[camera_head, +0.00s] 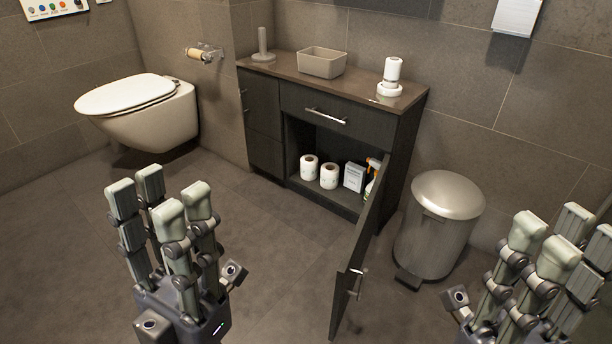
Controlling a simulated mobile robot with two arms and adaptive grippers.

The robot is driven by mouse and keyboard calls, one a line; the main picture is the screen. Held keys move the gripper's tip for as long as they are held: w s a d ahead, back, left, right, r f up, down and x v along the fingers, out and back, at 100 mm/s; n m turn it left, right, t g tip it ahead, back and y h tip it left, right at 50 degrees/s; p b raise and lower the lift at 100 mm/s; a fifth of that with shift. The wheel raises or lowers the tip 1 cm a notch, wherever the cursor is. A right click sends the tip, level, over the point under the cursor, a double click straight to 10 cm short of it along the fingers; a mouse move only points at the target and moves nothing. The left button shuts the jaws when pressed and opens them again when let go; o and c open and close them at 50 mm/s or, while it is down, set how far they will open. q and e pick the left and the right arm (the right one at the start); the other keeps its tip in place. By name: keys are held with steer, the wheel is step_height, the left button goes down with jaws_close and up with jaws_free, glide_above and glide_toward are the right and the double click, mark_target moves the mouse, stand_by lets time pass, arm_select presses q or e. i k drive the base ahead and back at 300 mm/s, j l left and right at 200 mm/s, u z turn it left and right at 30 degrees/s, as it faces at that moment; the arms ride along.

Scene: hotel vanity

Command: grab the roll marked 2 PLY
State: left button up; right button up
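Two white paper rolls stand upright side by side on the floor of the vanity's open cupboard. The left roll (309,167) and the right roll (329,176) carry small dark marks, too small to read, so I cannot tell which says 2 PLY. My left gripper (160,200) is at the lower left, fingers pointing up, open and empty, well in front of the cupboard and apart from the rolls. My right gripper (562,240) is at the lower right, open and empty, partly cut off by the picture's edge.
The cupboard door (356,262) stands open, jutting toward me right of the rolls. A metal bin (440,225) stands right of the vanity (264,155). The floor before the cupboard is clear.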

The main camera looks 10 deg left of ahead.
mark_target(330, 176)
steer(key=i+j, duration=0.2)
steer(key=j, duration=0.25)
steer(key=i+j, duration=0.2)
steer(key=j, duration=0.25)
steer(key=i+j, duration=0.2)
steer(key=j, duration=0.3)
steer(key=i+j, duration=0.25)
steer(key=j, duration=0.2)
steer(key=i+j, duration=0.2)
steer(key=j, duration=0.25)
steer(key=i+j, duration=0.2)
steer(key=j, duration=0.25)
steer(key=i+j, duration=0.2)
steer(key=j, duration=0.3)
steer(key=i+j, duration=0.2)
steer(key=j, duration=0.25)
steer(key=j+z, duration=0.1)
steer(key=z, duration=0.3)
steer(key=i+j+z, duration=0.1)
steer(key=z, duration=0.25)
steer(key=j+z, duration=0.2)
steer(key=z, duration=0.2)
steer(key=j+z, duration=0.1)
steer(key=z, duration=0.25)
